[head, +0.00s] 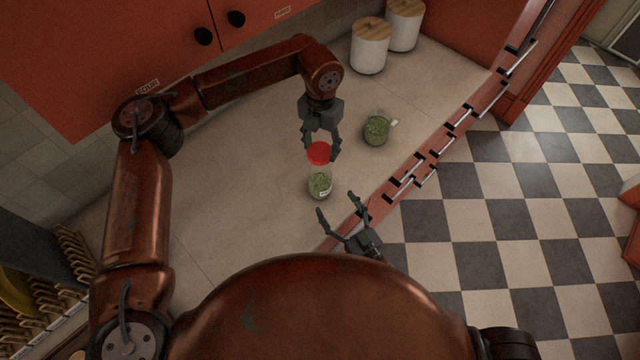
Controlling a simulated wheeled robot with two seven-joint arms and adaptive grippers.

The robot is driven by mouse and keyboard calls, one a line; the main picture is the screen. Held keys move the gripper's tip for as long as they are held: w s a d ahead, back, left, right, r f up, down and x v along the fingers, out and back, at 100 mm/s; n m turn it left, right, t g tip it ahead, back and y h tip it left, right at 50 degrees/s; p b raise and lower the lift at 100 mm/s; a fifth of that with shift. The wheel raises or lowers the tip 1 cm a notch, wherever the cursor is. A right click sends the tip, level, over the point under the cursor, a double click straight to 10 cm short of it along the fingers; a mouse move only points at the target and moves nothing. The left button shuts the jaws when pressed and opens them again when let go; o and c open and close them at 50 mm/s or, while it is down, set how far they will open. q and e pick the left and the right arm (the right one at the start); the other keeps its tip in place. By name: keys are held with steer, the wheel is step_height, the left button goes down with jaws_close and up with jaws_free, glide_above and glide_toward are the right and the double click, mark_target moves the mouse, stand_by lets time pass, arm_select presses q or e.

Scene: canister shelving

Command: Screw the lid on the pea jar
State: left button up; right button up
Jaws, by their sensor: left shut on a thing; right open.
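The pea jar (320,184) is clear glass with green contents low inside and a pale label. It stands upright on the counter. The red lid (319,152) is at the top of the jar; whether its thread is engaged cannot be told. My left gripper (321,145) reaches down from above and is shut on the red lid, its fingers either side of it. My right gripper (339,206) is open and empty, just in front and to the right of the jar, near the counter edge, with its fingers apart.
A glass container of green contents (376,131) stands right of the jar. Two white canisters with wooden lids (369,52) (404,28) stand at the back. A dish rack (72,262) is at lower left. The counter (235,165) left of the jar is clear.

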steer(key=x, duration=1)
steer(key=shift+w+a, duration=0.1)
steer(key=shift+w, duration=0.05)
steer(key=shift+c, duration=0.6)
steer(key=c, duration=1.7)
arm_select(q)
glide_above(321, 170)
steer(key=shift+f, duration=2.5)
steer(key=shift+f, duration=0.9)
steer(key=shift+f, duration=0.55)
